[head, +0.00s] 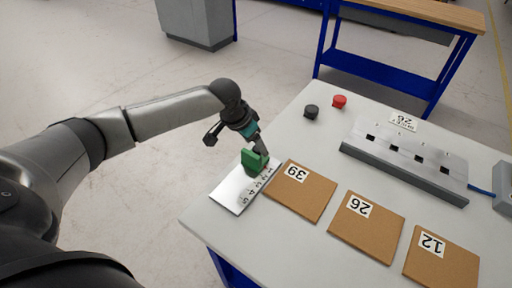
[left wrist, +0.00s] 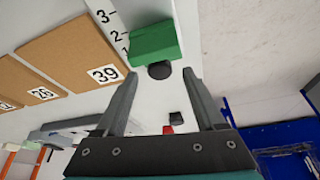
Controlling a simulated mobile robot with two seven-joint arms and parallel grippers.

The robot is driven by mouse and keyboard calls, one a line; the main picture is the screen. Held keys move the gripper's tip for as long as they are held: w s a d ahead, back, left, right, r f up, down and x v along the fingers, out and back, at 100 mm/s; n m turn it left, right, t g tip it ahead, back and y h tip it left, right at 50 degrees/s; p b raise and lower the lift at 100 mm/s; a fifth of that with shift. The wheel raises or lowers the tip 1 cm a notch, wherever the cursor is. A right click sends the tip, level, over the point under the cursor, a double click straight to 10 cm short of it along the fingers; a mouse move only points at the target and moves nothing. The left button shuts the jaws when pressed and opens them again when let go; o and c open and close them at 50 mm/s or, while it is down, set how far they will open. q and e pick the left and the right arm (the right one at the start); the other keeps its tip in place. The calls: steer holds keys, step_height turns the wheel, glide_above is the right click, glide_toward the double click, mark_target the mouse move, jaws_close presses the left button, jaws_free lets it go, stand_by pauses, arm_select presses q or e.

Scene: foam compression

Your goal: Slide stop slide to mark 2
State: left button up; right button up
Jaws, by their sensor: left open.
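The stop slide is a green block (head: 252,164) on a white scale plate (head: 231,197) at the near left corner of the table. In the left wrist view the green block (left wrist: 153,43) sits beside the printed marks 1 and 2, with 3 farther along the scale. A dark round knob (left wrist: 160,70) shows on its near side. My left gripper (left wrist: 159,74) is open, its fingertips on either side of the knob, with no clear contact visible. In the head view my left gripper (head: 262,150) is right at the block and partly hides it. My right gripper is not in view.
Brown foam pads labelled 39 (head: 303,196), 26 (head: 366,232) and 12 (head: 440,262) lie right of the scale. A metal fixture (head: 405,158) stands behind them. Black (head: 311,111) and red (head: 339,101) buttons are at the back left. The table between buttons and pads is clear.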

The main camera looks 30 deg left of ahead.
arm_select(q)
steer(key=shift+w+d+f, duration=0.1)
steer(key=shift+w+f, duration=0.15)
steer(key=shift+f, duration=0.35)
steer(key=shift+c, duration=0.3)
jaws_close()
stand_by(0.8)
